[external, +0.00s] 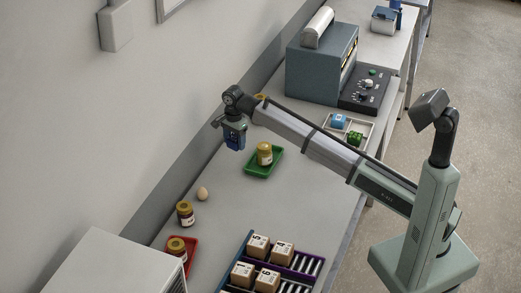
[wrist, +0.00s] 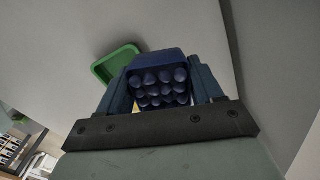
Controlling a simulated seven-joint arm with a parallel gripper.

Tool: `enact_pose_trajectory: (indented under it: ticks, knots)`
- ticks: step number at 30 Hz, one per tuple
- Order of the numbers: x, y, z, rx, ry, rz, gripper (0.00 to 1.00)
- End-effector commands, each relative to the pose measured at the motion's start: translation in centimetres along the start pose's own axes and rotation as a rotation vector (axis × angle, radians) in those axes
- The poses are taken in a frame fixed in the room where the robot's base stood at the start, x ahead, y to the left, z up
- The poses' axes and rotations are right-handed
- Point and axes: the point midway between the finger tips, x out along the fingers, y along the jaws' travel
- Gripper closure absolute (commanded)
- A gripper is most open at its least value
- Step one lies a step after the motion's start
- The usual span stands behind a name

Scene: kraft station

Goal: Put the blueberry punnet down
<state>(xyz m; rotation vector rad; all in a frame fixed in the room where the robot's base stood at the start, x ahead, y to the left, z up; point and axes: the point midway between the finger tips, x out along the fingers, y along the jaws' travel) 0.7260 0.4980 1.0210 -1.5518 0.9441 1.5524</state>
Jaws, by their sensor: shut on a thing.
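The blueberry punnet (wrist: 155,62) is dark blue, with rows of round blueberries facing the camera in the wrist view. My gripper (external: 235,138) is shut on it, with one blue finger on each side. In the external view my gripper hangs over the far side of the table, near the wall, and the punnet shows only as a small dark blue shape between the fingers. The gap between the punnet and the table is hard to judge.
A green tray (external: 252,172) with a yellow jar (external: 265,150) is close by. An egg (external: 202,193), another jar (external: 185,213) and a red tray (external: 191,246) stand nearer. A white tray (external: 368,125) holds blue and green items. Bare table (external: 225,205) lies between.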

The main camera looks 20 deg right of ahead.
Motion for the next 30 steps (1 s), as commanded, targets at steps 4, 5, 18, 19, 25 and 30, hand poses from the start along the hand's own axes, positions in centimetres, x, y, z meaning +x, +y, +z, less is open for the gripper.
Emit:
enact_pose_trajectory:
  ticks: [4,5,18,19,25,30]
  knots:
    - [0.0,-0.8,5.6,-0.140,0.000,0.000,0.66]
    - [0.1,-0.9,6.5,-0.163,0.000,0.000,0.66]
    - [1.3,-0.8,12.0,-0.310,0.000,0.001,0.66]
    - [1.6,-0.8,12.0,-0.310,0.000,0.001,0.66]
    - [4.8,-0.8,12.0,-0.309,0.000,0.002,0.66]
    - [6.6,-0.9,12.0,-0.308,0.000,0.000,0.66]
